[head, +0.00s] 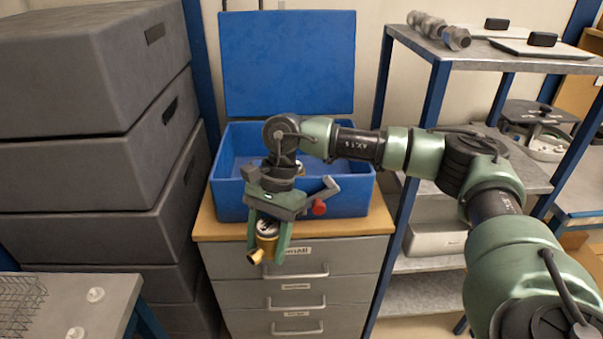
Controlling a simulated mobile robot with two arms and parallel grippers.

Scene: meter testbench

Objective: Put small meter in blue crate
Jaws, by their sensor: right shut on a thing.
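The blue crate (345,190) stands open on a wooden-topped drawer cabinet, with its lid (290,60) raised upright against the wall behind. My right gripper (268,250) points down in front of the crate's front wall. It is shut on the small meter (267,232), a brassy body with a dark and white top between the green fingers. The meter hangs in front of the cabinet's top edge, outside the crate. My right arm crosses the crate and hides part of its inside. My left gripper is not in view.
The drawer cabinet (350,270) has several handled drawers. Tall grey stacked boxes (90,130) stand close on the left. A metal shelf (440,45) with blue posts holds parts on the right. A table with a wire basket (18,303) is at lower left.

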